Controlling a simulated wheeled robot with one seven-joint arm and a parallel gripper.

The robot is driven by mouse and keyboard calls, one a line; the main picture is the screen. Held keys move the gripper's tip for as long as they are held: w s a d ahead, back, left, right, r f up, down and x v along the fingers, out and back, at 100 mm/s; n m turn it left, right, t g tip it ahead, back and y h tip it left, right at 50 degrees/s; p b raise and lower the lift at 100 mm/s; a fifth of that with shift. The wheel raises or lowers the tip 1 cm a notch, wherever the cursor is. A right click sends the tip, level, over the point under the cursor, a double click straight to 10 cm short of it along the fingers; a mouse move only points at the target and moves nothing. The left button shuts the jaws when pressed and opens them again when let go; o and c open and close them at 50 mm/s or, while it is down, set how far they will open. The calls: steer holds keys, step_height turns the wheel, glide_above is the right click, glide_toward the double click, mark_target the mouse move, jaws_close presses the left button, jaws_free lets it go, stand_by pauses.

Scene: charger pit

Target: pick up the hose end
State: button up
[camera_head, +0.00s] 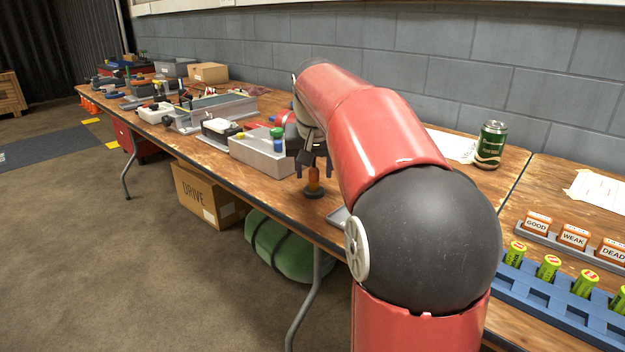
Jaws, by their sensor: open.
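A small upright amber-orange piece (313,181) on a dark round foot stands near the front edge of the wooden table. It looks like the hose end, but it is too small to be sure. My gripper (313,170) points down directly over it, with dark fingers apart on either side of its upper part. The gripper is open. Its fingers hide the top of the piece, and I cannot tell whether they touch it.
A green can (490,145) stands at the back right. A blue rack (560,300) with several green cells is at the right. Farther left, the table (182,145) is crowded.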

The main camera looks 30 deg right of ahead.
mark_target(314, 167)
steer(key=shift+x, duration=1)
steer(key=shift+r, duration=0.1)
jaws_close()
step_height(314, 167, up, 20)
steer(key=p, duration=0.4)
